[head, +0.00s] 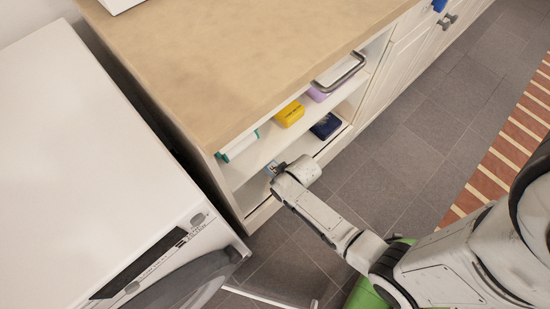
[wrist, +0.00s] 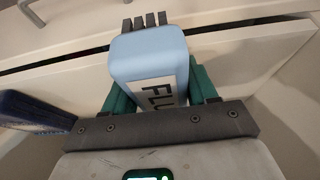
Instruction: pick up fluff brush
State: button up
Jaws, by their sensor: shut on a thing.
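The fluff brush is a light blue block (wrist: 152,55) with a label reading "FLU", the rest of it hidden, and dark grey bristles at its far end. My gripper (wrist: 160,88) is shut on it, with one teal finger on each side. In the head view my gripper (head: 277,172) is at the lower part of the open shelf unit (head: 263,149). Only a small bit of the brush shows there, mostly hidden by my wrist.
A dark blue item (wrist: 35,110) is close to the gripper's left in the wrist view. On the shelves are a yellow box (head: 290,113), a navy box (head: 326,126), a purple item (head: 318,93) and a white item with teal ends (head: 240,146). A white washing machine (head: 100,150) stands left.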

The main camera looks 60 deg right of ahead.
jog(key=s+a+p, duration=0.1)
jog(key=s+a, duration=0.1)
jog(key=s, duration=1.1)
jog(key=shift+s+a+p, duration=0.35)
jog(key=shift+a+p, duration=0.05)
jog(key=o, duration=0.6)
jog(key=c, duration=0.3)
jog(key=shift+w, duration=0.1)
jog(key=shift+c, duration=0.2)
